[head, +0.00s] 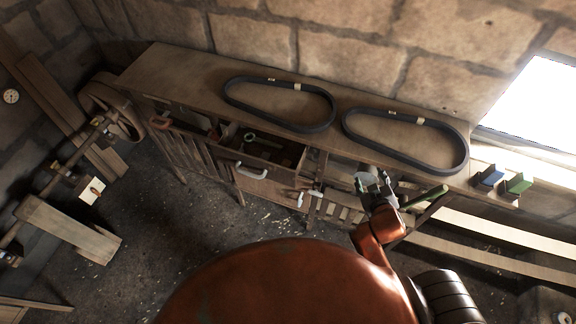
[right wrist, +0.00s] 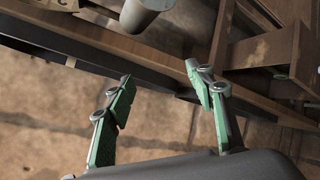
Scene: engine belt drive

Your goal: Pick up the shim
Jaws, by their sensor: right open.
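I cannot make out a shim for certain in either view. My right gripper (head: 376,184) is at the front edge of the wooden bench (head: 185,72), right of the open drawer (head: 262,172). In the right wrist view its green-padded fingers (right wrist: 163,80) are spread apart with nothing between them. A grey cylindrical thing (right wrist: 147,14) shows beyond the fingers, and wooden beams lie close to the right finger. The drawer holds several small items, among them a greenish ring-ended tool (head: 250,137); its inside is dark. My left gripper is not in view.
Two black belts (head: 280,103) (head: 405,140) lie on the bench top. A blue block (head: 489,176) and a green block (head: 517,184) stand at its right end. A wheel on a shaft (head: 112,112) stands at the left.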

